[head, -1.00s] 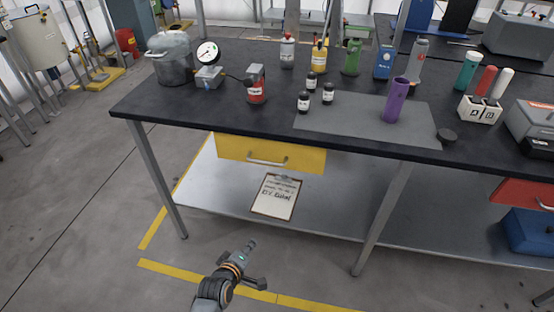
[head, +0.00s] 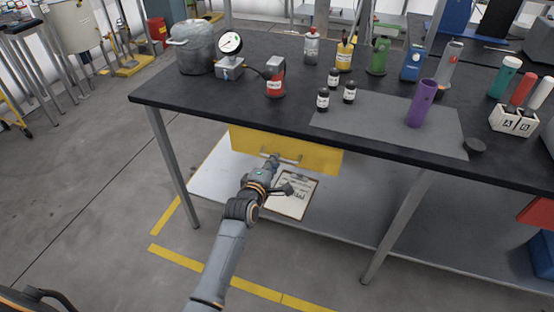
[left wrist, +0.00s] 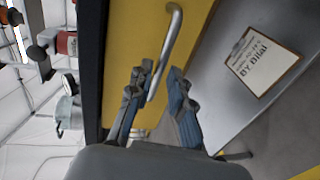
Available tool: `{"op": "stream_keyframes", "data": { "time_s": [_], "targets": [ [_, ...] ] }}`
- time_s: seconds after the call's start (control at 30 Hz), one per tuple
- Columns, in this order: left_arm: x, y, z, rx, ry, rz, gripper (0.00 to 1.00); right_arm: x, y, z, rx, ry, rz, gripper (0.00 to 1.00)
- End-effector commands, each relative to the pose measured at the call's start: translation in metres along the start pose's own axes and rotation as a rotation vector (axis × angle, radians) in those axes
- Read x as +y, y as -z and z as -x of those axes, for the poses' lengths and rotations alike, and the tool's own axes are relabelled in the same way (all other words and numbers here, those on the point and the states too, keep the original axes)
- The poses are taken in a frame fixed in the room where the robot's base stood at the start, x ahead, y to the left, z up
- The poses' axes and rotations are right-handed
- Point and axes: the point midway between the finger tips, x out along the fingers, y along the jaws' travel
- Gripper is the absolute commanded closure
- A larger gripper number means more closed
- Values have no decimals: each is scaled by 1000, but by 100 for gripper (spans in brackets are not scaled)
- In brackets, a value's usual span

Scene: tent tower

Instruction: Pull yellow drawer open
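The yellow drawer (head: 318,157) hangs under the black tabletop, its front flush below the table edge; it looks shut. Its metal bar handle (left wrist: 172,45) runs between the two fingers of my left gripper (left wrist: 160,92) in the left wrist view. The fingers are apart, one on each side of the bar, with gaps showing. In the head view my left gripper (head: 270,162) is at the drawer front and hides part of the handle. My right gripper is not in view.
The black table (head: 170,99) carries bottles, a gauge (head: 229,45) and a purple cylinder (head: 421,103). A clipboard (head: 292,195) lies on the metal shelf below the drawer. A table leg (head: 172,165) stands to the left. The floor in front is clear.

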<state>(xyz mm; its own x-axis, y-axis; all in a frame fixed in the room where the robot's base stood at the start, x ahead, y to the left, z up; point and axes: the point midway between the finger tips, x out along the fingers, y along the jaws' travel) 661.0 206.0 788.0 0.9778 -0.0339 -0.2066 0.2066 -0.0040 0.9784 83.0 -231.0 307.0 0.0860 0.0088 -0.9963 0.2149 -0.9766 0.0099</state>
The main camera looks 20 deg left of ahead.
Motion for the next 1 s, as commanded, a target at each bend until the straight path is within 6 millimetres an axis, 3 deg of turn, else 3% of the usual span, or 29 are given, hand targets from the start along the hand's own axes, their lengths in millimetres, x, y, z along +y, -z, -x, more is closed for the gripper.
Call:
{"op": "stream_keyframes", "data": {
  "time_s": [0.23,0.6,0.7,1.0],
  "targets": [
    [0,0,-28,0,0,-2,80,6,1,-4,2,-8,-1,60],
    [0,0,-32,1,0,-1,80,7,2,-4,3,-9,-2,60],
    [0,0,-32,1,0,-1,100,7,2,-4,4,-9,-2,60],
    [0,0,-32,1,1,-1,100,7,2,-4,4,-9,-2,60]
  ]
}}
